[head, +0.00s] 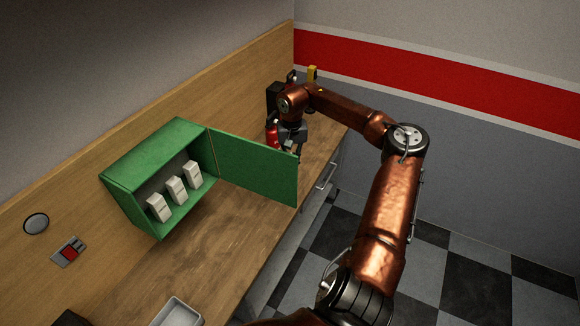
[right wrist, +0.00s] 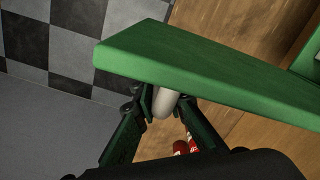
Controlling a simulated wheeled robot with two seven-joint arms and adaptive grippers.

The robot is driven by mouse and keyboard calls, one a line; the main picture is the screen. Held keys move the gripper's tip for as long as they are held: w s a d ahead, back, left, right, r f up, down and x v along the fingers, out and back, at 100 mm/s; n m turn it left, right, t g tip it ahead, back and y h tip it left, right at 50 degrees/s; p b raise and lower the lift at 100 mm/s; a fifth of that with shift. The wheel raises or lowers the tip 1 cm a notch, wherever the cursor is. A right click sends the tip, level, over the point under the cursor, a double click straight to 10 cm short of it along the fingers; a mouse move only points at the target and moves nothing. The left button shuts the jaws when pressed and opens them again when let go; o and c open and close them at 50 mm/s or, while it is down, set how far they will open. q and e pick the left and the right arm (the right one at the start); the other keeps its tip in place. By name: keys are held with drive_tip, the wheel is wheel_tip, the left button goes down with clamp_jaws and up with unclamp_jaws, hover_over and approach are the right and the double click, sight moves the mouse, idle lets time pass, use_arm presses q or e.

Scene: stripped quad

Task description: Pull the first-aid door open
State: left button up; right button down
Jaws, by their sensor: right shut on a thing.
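The green first-aid cabinet (head: 140,165) is on the wooden back panel, with three white boxes (head: 176,190) inside. Its green door (head: 258,168) stands wide open, swung out to the right over the counter. In the right wrist view the door (right wrist: 200,75) crosses the picture, with a pale rounded handle (right wrist: 164,104) on its near face. My right gripper (right wrist: 160,100) has its fingers on both sides of this handle and is shut on it. In the head view the right gripper (head: 292,149) is at the door's outer end, partly hidden. My left gripper is not in view.
A red cylinder (head: 271,134) stands on the counter behind the door. A grey tray (head: 178,313) lies at the counter's near end. A red-and-grey switch plate (head: 69,251) and a round dark fitting (head: 36,224) are on the panel. The counter (head: 215,225) before the cabinet is clear.

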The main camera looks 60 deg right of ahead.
drive_tip(key=c, duration=2)
unclamp_jaws()
drive_tip(key=shift+w, duration=0.1)
drive_tip(key=shift+o, duration=0.2)
wheel_tip(320, 180, up, 12)
drive_tip(key=shift+r, duration=0.1)
drive_tip(key=shift+d+f, duration=0.1)
drive_tip(key=shift+f, duration=0.1)
